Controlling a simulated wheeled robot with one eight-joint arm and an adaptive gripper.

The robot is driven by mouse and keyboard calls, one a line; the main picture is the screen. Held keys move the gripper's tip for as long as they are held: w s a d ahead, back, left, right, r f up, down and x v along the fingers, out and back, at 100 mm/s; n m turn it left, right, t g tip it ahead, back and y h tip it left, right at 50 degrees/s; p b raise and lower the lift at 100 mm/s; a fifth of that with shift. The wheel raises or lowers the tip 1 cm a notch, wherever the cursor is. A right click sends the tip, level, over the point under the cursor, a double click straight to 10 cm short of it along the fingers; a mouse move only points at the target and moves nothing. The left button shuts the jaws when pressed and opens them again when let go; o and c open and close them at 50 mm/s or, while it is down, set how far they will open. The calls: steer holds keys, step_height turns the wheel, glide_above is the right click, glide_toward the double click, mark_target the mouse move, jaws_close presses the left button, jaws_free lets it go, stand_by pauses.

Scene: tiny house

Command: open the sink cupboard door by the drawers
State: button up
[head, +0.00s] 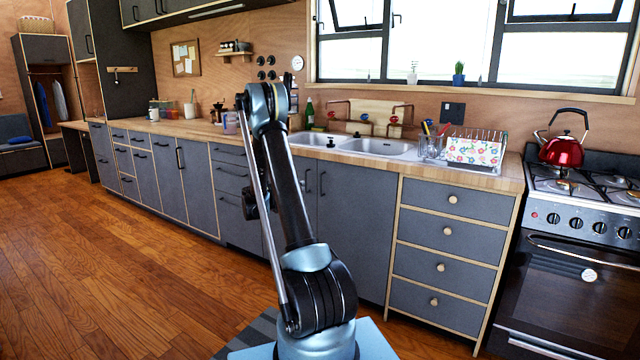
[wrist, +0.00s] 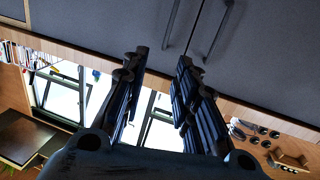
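The sink cupboard has two dark grey doors below the sink, both shut. The door by the drawers (head: 356,225) stands left of the drawer stack in the head view, with its black upright handle (head: 322,183) at its upper left edge. The other door's handle (head: 306,181) is beside it. The wrist view is upside down; the grey doors fill its top, with two bar handles (wrist: 182,25) near the top middle. My gripper (wrist: 158,68) is open and empty, its fingers pointing toward the doors, apart from the handles. In the head view my arm mostly hides it.
Drawers with round wooden knobs (head: 440,248) stand right of the door, then a stove (head: 570,260) with a red kettle (head: 562,152). The wooden counter (head: 490,180) overhangs the fronts. The wooden floor (head: 120,270) at left is clear.

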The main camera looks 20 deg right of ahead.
steer(key=shift+t, duration=0.3)
steer(key=x, duration=1.7)
steer(key=shift+w+d+f, duration=0.15)
steer(key=shift+w+f, duration=0.25)
steer(key=shift+w, duration=0.15)
jaws_close()
